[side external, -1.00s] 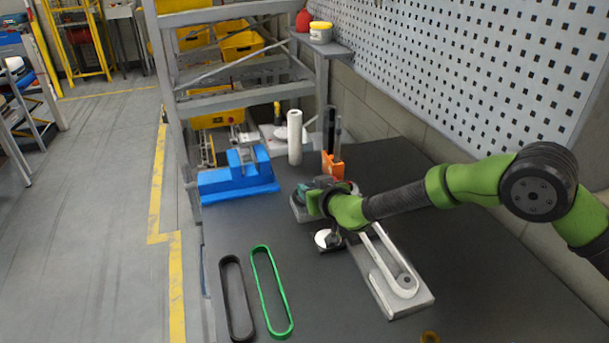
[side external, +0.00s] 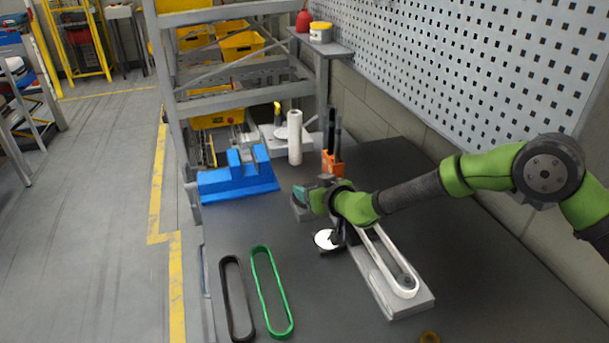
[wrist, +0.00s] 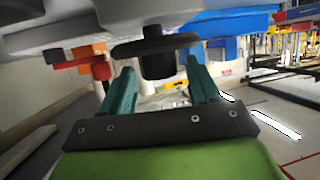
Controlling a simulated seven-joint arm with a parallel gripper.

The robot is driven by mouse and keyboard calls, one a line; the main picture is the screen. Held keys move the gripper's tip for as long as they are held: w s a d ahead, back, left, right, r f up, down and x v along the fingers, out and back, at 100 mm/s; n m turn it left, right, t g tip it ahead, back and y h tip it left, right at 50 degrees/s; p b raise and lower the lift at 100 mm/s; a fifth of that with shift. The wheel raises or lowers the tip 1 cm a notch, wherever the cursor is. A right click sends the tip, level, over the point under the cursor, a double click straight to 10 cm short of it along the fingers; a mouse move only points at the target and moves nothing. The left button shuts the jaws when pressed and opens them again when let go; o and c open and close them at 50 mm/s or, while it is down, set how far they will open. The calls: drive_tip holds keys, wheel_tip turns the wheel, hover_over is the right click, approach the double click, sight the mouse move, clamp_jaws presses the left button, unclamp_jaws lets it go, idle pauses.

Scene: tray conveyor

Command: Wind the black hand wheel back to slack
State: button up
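The black hand wheel (wrist: 158,55) shows in the wrist view as a dark disc with a thick round hub, near the fingertips. My gripper (wrist: 160,75) has its two teal fingers spread, one on each side of the hub, with a visible gap to each. In the side view my gripper (side external: 302,197) is at the far end of the grey belt unit (side external: 405,305), which carries a white belt (side external: 408,290). I cannot make out the hand wheel there; my gripper and wrist cover that area.
A blue block fixture (side external: 240,184) and a white roll (side external: 295,150) stand behind my gripper. An orange holder (side external: 332,164) is close to its right. A black belt (side external: 228,290) and a green belt (side external: 258,285) lie at the front left.

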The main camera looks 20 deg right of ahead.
drive_tip(key=shift+s, duration=0.15)
drive_tip(key=v, duration=1.6)
drive_tip(key=shift+s+r, duration=0.15)
drive_tip(key=shift+s, duration=0.15)
